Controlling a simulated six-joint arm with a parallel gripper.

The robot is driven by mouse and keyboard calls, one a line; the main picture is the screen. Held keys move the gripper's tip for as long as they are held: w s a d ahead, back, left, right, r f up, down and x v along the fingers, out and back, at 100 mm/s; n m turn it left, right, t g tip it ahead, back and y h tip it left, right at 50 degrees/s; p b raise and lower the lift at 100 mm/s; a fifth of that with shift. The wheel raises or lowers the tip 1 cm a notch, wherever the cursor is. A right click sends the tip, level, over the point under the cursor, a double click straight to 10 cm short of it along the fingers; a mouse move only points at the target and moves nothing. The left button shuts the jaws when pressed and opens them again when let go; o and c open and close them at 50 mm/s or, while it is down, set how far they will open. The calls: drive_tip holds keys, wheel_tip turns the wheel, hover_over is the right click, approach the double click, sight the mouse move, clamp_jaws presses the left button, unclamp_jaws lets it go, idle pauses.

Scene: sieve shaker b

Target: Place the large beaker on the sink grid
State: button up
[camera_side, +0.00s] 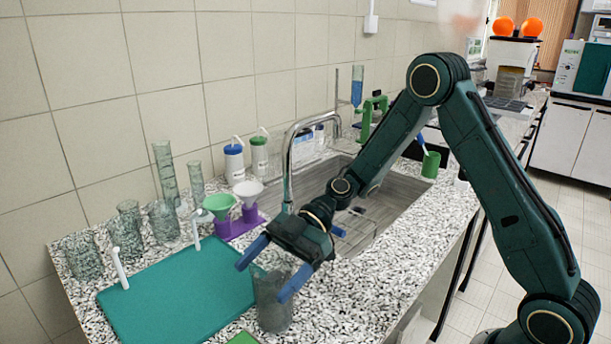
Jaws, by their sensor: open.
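A clear grey glass beaker (272,312) stands on the speckled counter near the front, beside the right corner of the teal mat. My gripper (262,284) is open, with its blue fingers spread at the beaker's upper part, one toward its left and one across its right side. I cannot tell whether either finger touches the glass. The beaker looks upright, its rim partly hidden by the gripper. The sink grid (362,226) is a metal wire rack in the near part of the steel sink (405,208), partly hidden by my arm.
Several glass vessels stand at the left, including a wide beaker (84,258) and a tall cylinder (165,172). Funnels sit in a purple stand (236,226) behind the teal mat (180,297). The chrome faucet (288,165) rises at the sink's left edge. A green cup (430,164) is beyond the sink.

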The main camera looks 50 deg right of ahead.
drive_tip(key=shift+a+f, duration=0.2)
drive_tip(key=shift+a, duration=0.35)
drive_tip(key=c, duration=1.6)
drive_tip(key=shift+o, duration=0.2)
drive_tip(key=shift+r, duration=0.15)
wheel_tip(320, 180, up, 10)
